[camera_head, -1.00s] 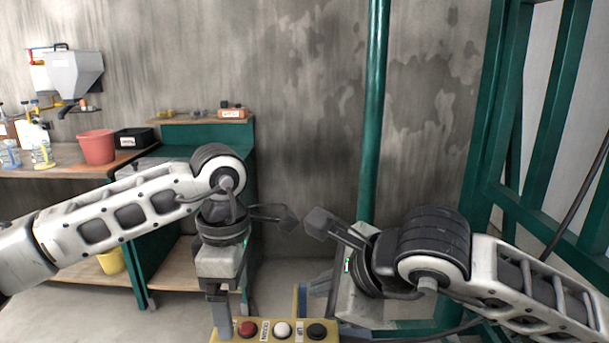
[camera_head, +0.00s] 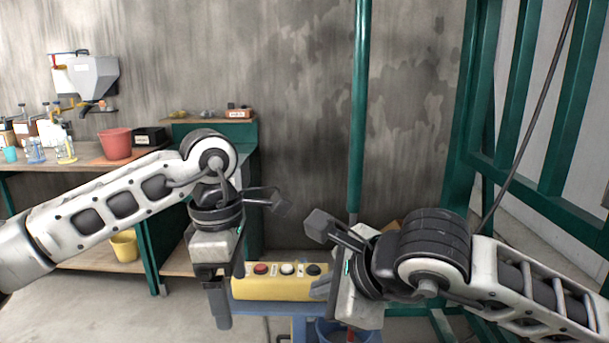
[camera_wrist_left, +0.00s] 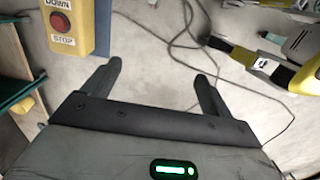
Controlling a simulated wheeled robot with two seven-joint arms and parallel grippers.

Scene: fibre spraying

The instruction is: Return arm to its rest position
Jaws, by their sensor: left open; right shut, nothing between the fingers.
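My left arm (camera_head: 110,210) comes in from the left, bent at the elbow, with its hand hanging down. My left gripper (camera_head: 228,297) points at the floor beside the yellow button box (camera_head: 270,288). In the left wrist view the left gripper (camera_wrist_left: 157,80) has its fingers wide apart with nothing between them. My right arm (camera_head: 520,285) comes in from the right, bent in a similar way. My right gripper (camera_head: 320,288) is shut and empty, in front of the right end of the button box; its hand partly hides the gripper.
The button box sits on a blue stand (camera_head: 300,318), with a blue bucket (camera_head: 345,333) at lower right. A workbench (camera_head: 75,164) with a red bucket (camera_head: 115,143) stands left. A green frame (camera_head: 480,130) stands right. Cables (camera_wrist_left: 215,75) lie on the floor.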

